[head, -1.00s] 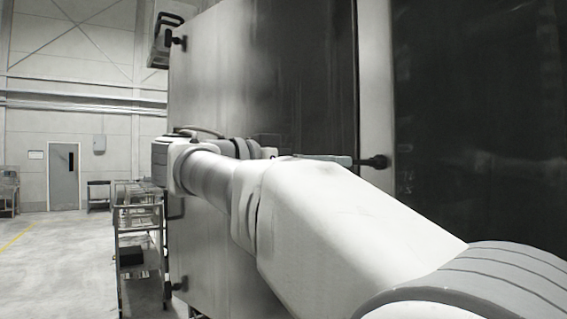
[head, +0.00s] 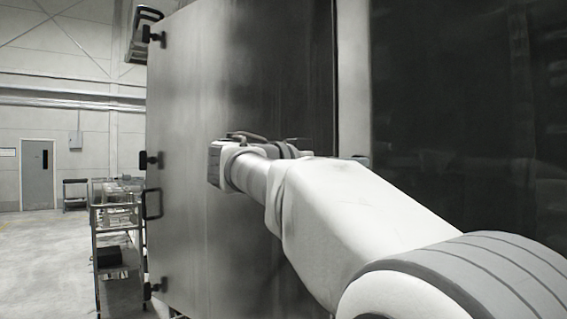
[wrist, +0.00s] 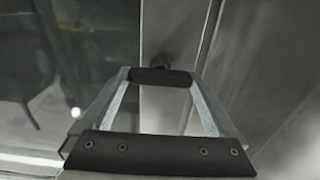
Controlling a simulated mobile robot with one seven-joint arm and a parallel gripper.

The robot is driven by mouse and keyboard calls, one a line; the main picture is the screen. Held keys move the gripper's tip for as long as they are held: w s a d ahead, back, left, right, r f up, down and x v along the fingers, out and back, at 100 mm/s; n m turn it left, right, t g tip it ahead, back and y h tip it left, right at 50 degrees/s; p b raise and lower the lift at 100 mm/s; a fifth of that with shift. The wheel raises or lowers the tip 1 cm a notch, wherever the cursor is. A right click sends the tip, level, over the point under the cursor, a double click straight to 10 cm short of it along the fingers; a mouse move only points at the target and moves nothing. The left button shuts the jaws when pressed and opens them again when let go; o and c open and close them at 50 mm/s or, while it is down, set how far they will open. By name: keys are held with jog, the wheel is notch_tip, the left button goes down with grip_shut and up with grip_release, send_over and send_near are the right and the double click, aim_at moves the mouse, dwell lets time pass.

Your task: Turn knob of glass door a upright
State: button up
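A dark round knob (wrist: 160,62) shows in the wrist view on a pale frame strip, just beyond the tip of my gripper (wrist: 160,77). The gripper's dark tip overlaps its lower part, so I cannot tell whether they touch or which way the knob is turned. One finger frame faces the camera and hides any gap behind it. In the head view a dark glass panel (head: 460,90) stands right of the pale post (head: 352,80). My arm hides the knob and nearly all of the gripper there. Reflective glass (wrist: 60,60) fills the left of the wrist view.
A large grey metal panel (head: 195,110) with dark latches and a handle (head: 152,204) on its left edge stands left of my arm. A metal rack (head: 120,225) stands beyond it. The floor at far left is open, with a grey door (head: 38,174) behind.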

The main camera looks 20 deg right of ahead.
jog(key=c, duration=0.9)
jog(key=shift+o, duration=0.2)
jog(key=shift+n, duration=0.4)
jog(key=shift+n+p, duration=2.45)
jog(key=shift+n, duration=6.15)
jog(key=o, duration=1.1)
jog(key=shift+c, duration=0.2)
